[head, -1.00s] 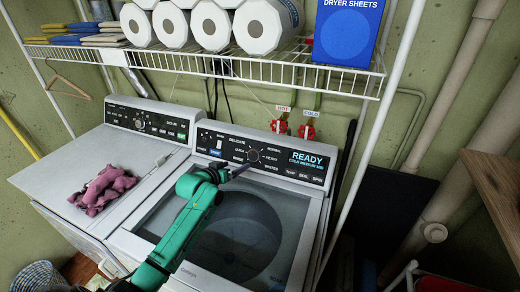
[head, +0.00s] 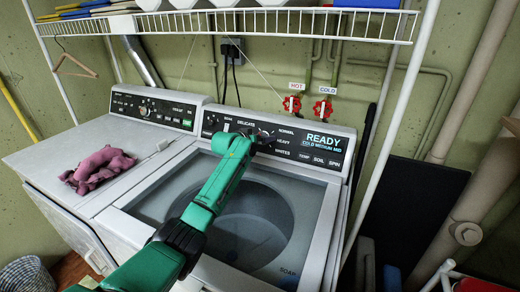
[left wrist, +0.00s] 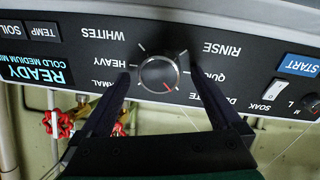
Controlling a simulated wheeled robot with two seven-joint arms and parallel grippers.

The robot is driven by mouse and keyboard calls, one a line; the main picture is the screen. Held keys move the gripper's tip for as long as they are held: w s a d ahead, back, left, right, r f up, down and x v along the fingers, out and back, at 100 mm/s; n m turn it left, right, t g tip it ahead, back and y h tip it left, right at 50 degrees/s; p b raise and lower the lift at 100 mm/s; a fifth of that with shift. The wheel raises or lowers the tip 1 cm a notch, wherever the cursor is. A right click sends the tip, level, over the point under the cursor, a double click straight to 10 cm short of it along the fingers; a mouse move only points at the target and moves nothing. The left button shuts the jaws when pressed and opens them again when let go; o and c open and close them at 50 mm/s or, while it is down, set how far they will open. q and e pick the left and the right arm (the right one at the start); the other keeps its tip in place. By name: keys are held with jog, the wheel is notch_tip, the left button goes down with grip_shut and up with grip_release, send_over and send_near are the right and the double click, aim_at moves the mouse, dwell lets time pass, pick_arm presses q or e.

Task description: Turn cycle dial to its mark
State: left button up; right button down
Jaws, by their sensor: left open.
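The cycle dial (left wrist: 159,74) is a round silver-rimmed knob on the washer's black control panel (head: 311,145). In the left wrist view, which sees the panel upside down, its red pointer line points to the picture's lower right. Printed labels around it include WHITES, HEAVY, QUICK and RINSE; fingers partly cover others. My left gripper (left wrist: 158,66) is open, with one finger on each side of the dial; I cannot tell whether they touch it. In the head view my left gripper (head: 262,138) hides the dial. The panel's display reads READY, COLD MEDIUM MID. My right gripper is not in view.
A START button (left wrist: 300,65) and a SOAK switch (left wrist: 280,92) sit on the panel beside the dial. Red HOT and COLD valves (head: 292,104) are on the wall behind. A wire shelf (head: 230,22) hangs above. A dryer with pink cloth (head: 98,168) stands left.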

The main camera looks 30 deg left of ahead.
pick_arm(q)
jog(key=shift+w, duration=0.15)
jog(key=c, duration=1.4)
jog(key=shift+o, duration=0.2)
